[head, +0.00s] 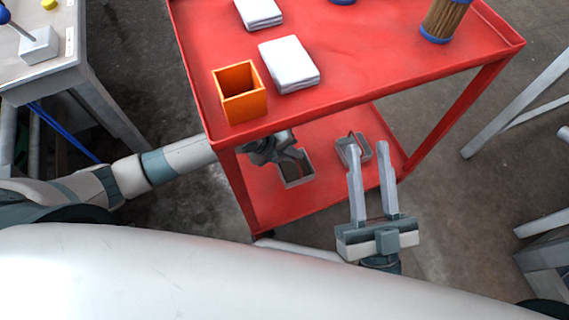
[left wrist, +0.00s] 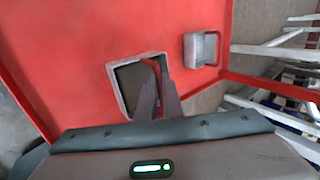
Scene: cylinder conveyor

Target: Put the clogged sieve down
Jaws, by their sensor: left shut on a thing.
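The clogged sieve (head: 297,183) is a grey rectangular frame with a dark filling, at the red cart's lower shelf (head: 330,190). In the left wrist view the sieve (left wrist: 130,88) lies flat or nearly flat over the red surface. My left gripper (head: 297,158) reaches in under the top shelf and is shut on the sieve's near side; its fingers (left wrist: 158,98) overlap the frame. I cannot tell whether the sieve touches the shelf. My right gripper (head: 368,147) is open, fingers apart, in front of the cart's right part.
A lighter grey tray-like piece (head: 364,147) sits right of the sieve on the lower shelf. The top shelf (head: 350,65) holds an orange box (head: 244,108), white stacks (head: 290,68) and a brown cylinder (head: 443,19). Cart legs stand close to my left arm.

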